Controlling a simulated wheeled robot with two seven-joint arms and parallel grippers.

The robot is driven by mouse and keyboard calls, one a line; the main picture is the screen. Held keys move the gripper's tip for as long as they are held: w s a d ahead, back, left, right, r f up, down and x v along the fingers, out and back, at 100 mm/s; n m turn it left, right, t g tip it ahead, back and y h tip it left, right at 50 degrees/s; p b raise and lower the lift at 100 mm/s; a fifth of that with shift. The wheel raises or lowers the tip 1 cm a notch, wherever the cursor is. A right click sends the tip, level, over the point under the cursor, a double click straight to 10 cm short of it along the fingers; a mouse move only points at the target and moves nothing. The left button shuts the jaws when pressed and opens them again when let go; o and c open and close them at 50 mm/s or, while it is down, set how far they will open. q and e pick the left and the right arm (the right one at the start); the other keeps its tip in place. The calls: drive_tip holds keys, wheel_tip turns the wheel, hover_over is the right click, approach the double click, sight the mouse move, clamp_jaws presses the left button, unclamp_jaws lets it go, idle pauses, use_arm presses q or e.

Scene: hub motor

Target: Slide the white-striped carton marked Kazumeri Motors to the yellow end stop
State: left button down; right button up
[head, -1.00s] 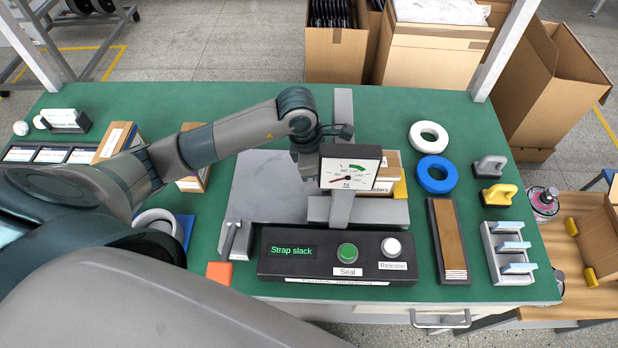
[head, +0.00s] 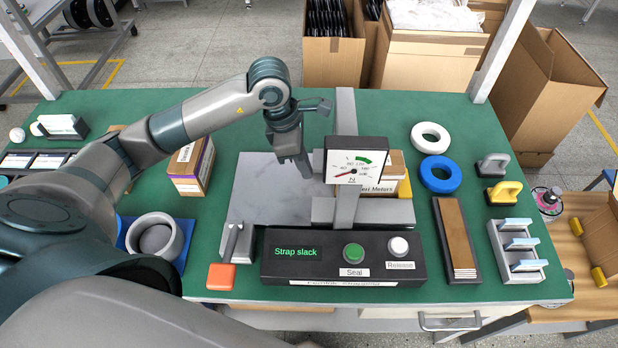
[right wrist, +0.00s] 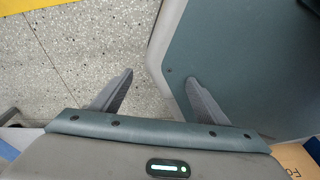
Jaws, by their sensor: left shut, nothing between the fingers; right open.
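The carton (head: 378,187) is brown with a white band whose visible lettering ends in "Motors". It sits at the right of the grey strapping plate, and the gauge in front hides its left part. The yellow end stop (head: 404,187) shows at the carton's right side; I cannot tell whether they touch. My left gripper (head: 307,174) is shut and empty, pointing down over the plate to the left of the gauge, apart from the visible part of the carton. My right gripper (right wrist: 158,98) is open and empty in the right wrist view, above the floor beside a dark surface.
The gauge (head: 356,160) stands on a post behind the black Strap slack panel (head: 340,272). A grey slab (head: 265,185) lies left of it. Another carton (head: 190,168) stands farther left. White (head: 430,125) and blue rings lie right, near two handled blocks. The green bench is clear at back.

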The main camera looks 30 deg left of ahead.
use_arm(q)
drive_tip(key=b+v, duration=0.1)
drive_tip(key=v, duration=0.4)
drive_tip(key=shift+s, duration=0.1)
use_arm(e)
drive_tip(key=shift+t, duration=0.7)
drive_tip(key=w, duration=0.1)
drive_tip(key=w+a, duration=0.1)
drive_tip(key=w, duration=0.1)
drive_tip(key=w+a, duration=0.1)
drive_tip(key=shift+w+r, duration=0.2)
drive_tip(key=shift+w, duration=0.1)
use_arm(q)
drive_tip(key=shift+f, duration=0.1)
use_arm(e)
drive_tip(key=shift+s, duration=0.1)
